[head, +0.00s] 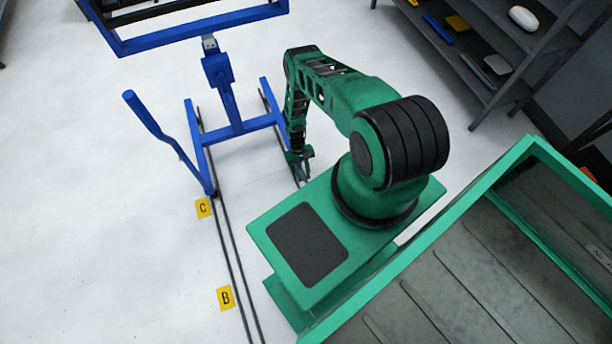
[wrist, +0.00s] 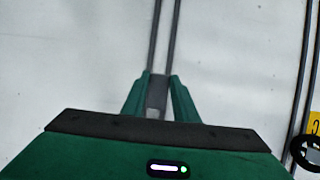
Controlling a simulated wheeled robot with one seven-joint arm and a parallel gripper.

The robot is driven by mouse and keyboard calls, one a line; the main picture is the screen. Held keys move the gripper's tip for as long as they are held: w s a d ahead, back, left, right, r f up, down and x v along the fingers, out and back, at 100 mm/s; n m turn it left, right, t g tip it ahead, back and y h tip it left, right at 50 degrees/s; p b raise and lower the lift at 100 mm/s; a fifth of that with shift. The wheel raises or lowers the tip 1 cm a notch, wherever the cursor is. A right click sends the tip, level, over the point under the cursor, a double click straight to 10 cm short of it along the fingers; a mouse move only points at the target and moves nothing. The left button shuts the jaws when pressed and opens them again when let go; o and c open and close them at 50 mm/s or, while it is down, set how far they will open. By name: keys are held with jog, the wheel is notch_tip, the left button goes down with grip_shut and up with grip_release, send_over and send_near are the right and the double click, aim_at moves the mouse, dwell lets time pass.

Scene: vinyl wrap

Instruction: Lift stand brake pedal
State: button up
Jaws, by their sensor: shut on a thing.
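The blue wheeled stand (head: 230,110) stands on the white floor at the upper left of the head view, with an upright post, a frame on top and a slanted handle. My gripper (head: 302,170) is low beside the right foot of the stand. In the wrist view my gripper (wrist: 157,97) has its two green fingers closed on a small flat grey piece (wrist: 156,94), which looks like the brake pedal. In the head view the pedal is too small and too close to the fingers to make out. I cannot tell whether it is raised.
Pairs of dark rails (head: 233,265) run along the floor, past yellow markers C (head: 203,208) and B (head: 226,298). A dark shelf (head: 475,75) with several items stands at the upper right. The floor at the left is clear.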

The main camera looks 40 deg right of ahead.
jog(key=shift+w+d+r+g, duration=0.15)
jog(key=shift+w+d+g, duration=0.1)
jog(key=shift+d+g, duration=0.25)
jog(key=shift+r+g, duration=0.1)
jog(key=shift+g, duration=0.2)
jog(key=o, duration=1.1)
jog(key=shift+a, duration=0.1)
jog(key=shift+c, duration=0.2)
jog(key=shift+a+y, duration=0.15)
jog(key=shift+y, duration=0.15)
jog(key=v, duration=1)
jog(key=shift+w+r, duration=0.25)
jog(key=shift+r, duration=0.05)
jog(key=shift+s, duration=0.1)
